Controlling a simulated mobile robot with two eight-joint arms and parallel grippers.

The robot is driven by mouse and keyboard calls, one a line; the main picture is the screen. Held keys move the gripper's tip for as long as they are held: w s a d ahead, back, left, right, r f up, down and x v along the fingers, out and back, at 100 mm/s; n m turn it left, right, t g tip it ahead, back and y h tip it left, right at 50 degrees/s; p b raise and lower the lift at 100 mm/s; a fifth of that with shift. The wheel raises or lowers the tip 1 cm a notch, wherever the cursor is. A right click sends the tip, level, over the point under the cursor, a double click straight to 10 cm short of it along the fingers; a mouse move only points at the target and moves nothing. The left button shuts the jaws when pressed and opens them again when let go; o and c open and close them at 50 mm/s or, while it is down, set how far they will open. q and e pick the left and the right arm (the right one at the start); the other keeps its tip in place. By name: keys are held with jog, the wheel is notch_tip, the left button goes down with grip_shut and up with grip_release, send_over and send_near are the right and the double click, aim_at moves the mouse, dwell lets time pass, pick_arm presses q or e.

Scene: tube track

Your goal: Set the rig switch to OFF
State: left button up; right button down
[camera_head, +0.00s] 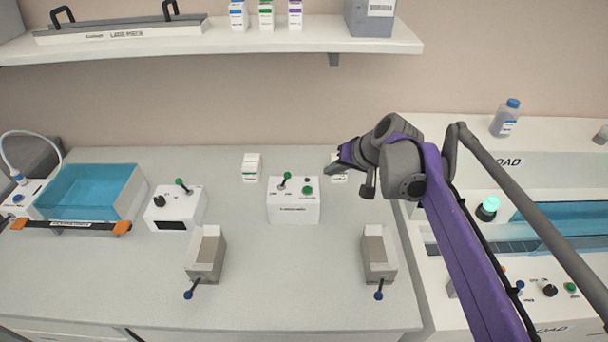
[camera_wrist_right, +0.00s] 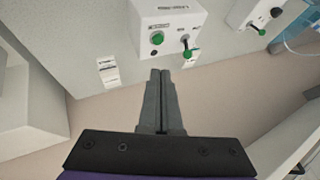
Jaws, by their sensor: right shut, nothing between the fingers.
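A white control box (camera_head: 293,213) stands in the middle of the bench. On its top are a toggle lever with a green tip (camera_head: 287,176) and a green round button (camera_head: 308,190). Its small labels are not readable, and I cannot tell whether it is the rig switch. My right gripper (camera_head: 342,154) is right of and behind this box, apart from it. In the right wrist view its fingers (camera_wrist_right: 160,74) are shut and empty, pointing toward the box (camera_wrist_right: 168,18), its green button (camera_wrist_right: 157,38) and its lever (camera_wrist_right: 188,52). My left gripper is not in view.
Left of it stands another white box (camera_head: 176,208) with a black knob and green-tipped lever. Two clamp blocks (camera_head: 206,255) (camera_head: 379,254) stand in front. A blue-water tank (camera_head: 92,192) is far left. A shelf (camera_head: 230,38) overhangs behind. A machine with knobs (camera_head: 550,290) is at right.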

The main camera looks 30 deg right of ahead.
jog(key=b+x, duration=0.1)
jog(key=x, duration=0.9)
jog(key=shift+w+f, duration=0.1)
jog(key=shift+f, duration=0.1)
jog(key=shift+w+a+r, duration=0.25)
jog(key=shift+w+a, duration=0.15)
jog(key=shift+a, duration=0.1)
jog(key=shift+w+a+r, duration=0.2)
jog(key=shift+w+a, duration=0.15)
jog(key=shift+a, duration=0.2)
jog(key=shift+w+a+r, duration=0.1)
jog(key=shift+w+a, duration=0.3)
jog(key=shift+a, duration=0.05)
